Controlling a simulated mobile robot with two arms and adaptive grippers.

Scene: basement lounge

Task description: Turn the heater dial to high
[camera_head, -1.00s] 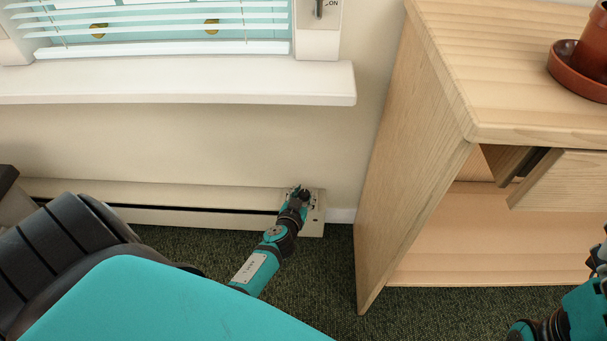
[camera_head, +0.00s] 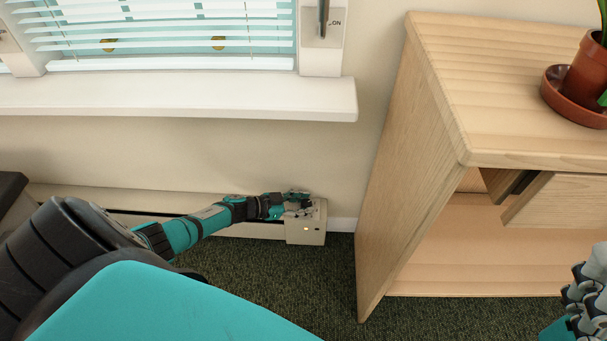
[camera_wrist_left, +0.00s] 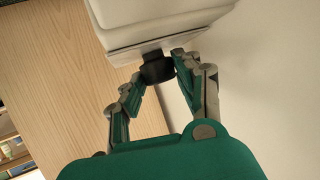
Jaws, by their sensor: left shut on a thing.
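The white baseboard heater (camera_head: 306,234) runs low along the wall, its end box close to the cabinet. Small marks or lights show on the end box's front. My left gripper (camera_head: 302,204) reaches in from the left, low over the top of this box. In the left wrist view, the black heater dial (camera_wrist_left: 158,69) sticks out from the pale heater body (camera_wrist_left: 150,18). My left gripper (camera_wrist_left: 157,72) is shut on the dial, with a finger on each side. The dial's setting cannot be read. My right gripper (camera_head: 588,295) shows partly at the lower right edge.
A light wooden cabinet (camera_head: 385,190) stands just right of the heater, with a partly open drawer (camera_head: 555,200) and a potted plant (camera_head: 585,80) on top. The window sill (camera_head: 180,98) juts out above the heater. Dark green carpet (camera_head: 290,285) in front is clear.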

